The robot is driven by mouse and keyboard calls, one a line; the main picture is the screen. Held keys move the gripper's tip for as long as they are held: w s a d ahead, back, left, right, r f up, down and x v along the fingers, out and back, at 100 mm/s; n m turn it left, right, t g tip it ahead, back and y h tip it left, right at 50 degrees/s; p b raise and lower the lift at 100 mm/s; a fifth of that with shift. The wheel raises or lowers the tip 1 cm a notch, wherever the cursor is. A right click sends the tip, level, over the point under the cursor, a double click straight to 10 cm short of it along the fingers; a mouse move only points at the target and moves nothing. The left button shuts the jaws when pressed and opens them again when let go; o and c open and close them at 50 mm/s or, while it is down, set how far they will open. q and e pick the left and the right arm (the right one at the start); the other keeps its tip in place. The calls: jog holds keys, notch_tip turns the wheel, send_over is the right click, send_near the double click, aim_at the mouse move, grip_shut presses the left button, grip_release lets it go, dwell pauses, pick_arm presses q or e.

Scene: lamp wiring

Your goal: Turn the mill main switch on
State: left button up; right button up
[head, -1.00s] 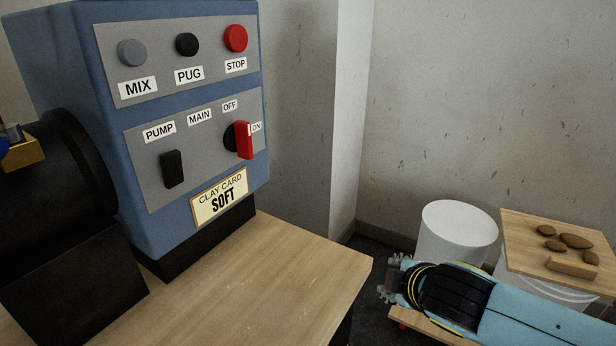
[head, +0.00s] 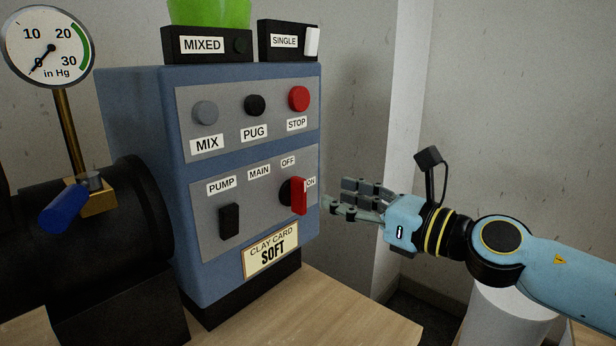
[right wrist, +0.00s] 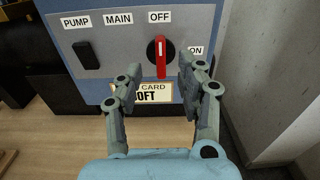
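The main switch is a red handle (head: 299,197) on a round black base, on the lower grey panel of the blue control box (head: 240,73). In the right wrist view the red handle (right wrist: 161,58) stands upright, its white mark at the top towards the OFF label (right wrist: 159,16). The ON label (right wrist: 196,51) is to its right. My right gripper (head: 345,196) is open and empty, just right of the box in the head view. In the right wrist view its fingers (right wrist: 155,75) are spread, with the handle between and ahead of them. My left gripper is out of view.
A black pump switch (head: 229,221) is left of the main switch. MIX, PUG and red STOP (head: 299,98) buttons are above. A clay card (head: 270,250) is below. A gauge (head: 48,47) and blue-handled valve (head: 64,208) are at left. A wall is close at right.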

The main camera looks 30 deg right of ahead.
aim_at(305, 185)
jog(key=x, duration=0.8)
jog(key=shift+p, duration=0.35)
jog(key=shift+s, duration=0.1)
grip_shut()
